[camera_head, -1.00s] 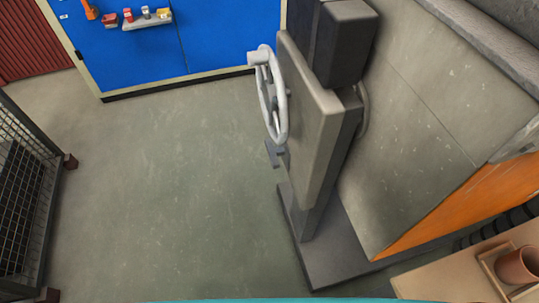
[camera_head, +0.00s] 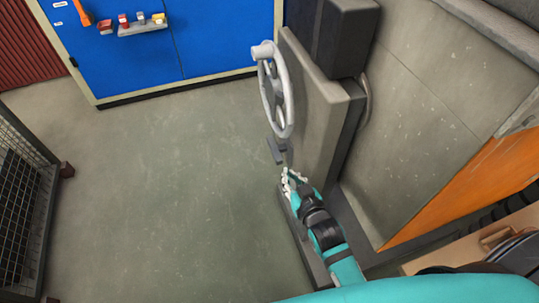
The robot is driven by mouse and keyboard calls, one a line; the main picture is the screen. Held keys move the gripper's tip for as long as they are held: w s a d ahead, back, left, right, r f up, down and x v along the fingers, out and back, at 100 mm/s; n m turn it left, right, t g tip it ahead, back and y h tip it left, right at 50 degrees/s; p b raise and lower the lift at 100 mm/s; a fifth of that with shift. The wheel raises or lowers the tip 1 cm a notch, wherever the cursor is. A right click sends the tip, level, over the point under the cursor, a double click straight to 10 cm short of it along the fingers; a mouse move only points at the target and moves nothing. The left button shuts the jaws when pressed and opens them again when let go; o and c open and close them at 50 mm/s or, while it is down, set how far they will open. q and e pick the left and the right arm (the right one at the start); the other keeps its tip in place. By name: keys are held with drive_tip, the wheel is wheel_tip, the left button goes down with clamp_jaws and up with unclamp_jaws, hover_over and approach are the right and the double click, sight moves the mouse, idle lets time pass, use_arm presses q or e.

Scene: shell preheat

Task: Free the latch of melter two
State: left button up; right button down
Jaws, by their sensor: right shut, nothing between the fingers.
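The melter (camera_head: 420,120) is a large grey body with an orange lower panel on the right. A thick grey plate (camera_head: 314,110) stands at its left end and carries a pale grey handwheel (camera_head: 288,98). A small dark lever-like piece (camera_head: 275,151), which looks like the latch, sticks out below the wheel. My right gripper (camera_head: 288,176) is just below this piece, close to the plate's lower edge. It is shut and empty; I cannot tell whether it touches the piece. My left gripper is not in view.
A wire cage (camera_head: 25,190) stands at the left edge. A blue cabinet (camera_head: 220,40) with a small shelf (camera_head: 142,28) of items is at the back. A tan table (camera_head: 450,254) is at the lower right. The floor between is clear.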

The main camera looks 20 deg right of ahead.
drive_tip(key=shift+t, duration=0.5)
drive_tip(key=r, duration=0.4)
drive_tip(key=shift+w+r, duration=0.25)
drive_tip(key=shift+w, duration=0.05)
drive_tip(key=shift+w, duration=0.15)
hover_over(279, 161)
wheel_tip(279, 161, down, 2)
drive_tip(key=f, duration=0.2)
drive_tip(key=f+b, duration=0.1)
drive_tip(key=shift+w, duration=0.25)
drive_tip(key=shift+f, duration=0.75)
drive_tip(key=shift+s+f, duration=0.2)
drive_tip(key=shift+f, duration=0.15)
